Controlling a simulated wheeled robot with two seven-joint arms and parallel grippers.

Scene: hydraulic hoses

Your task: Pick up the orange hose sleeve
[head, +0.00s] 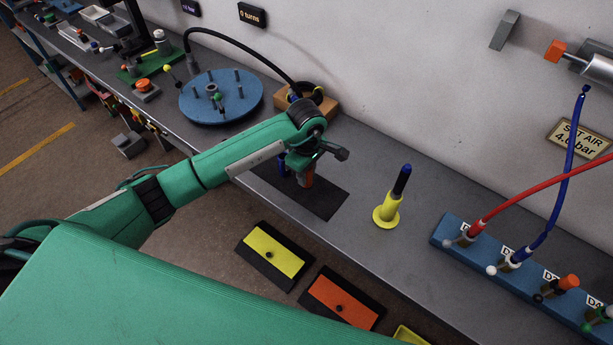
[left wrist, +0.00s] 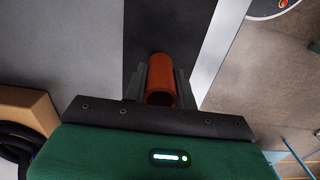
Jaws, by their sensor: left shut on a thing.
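The orange hose sleeve (head: 307,177) shows just below my left gripper (head: 305,168), over a dark mat (head: 318,203) on the grey bench. In the left wrist view the orange sleeve (left wrist: 161,80) is a short hollow tube between the two fingers of my left gripper (left wrist: 160,88), which is shut on it. Its open end faces the camera. I cannot tell whether its far end touches the mat. My right gripper is not in view.
A yellow stand with a dark-tipped rod (head: 387,211) is to the right. A blue port block (head: 470,250) with red and blue hoses is farther right. A blue round plate (head: 222,98) and a tan box (head: 319,101) lie behind. Yellow (head: 275,249) and orange (head: 343,302) panels are below the bench edge.

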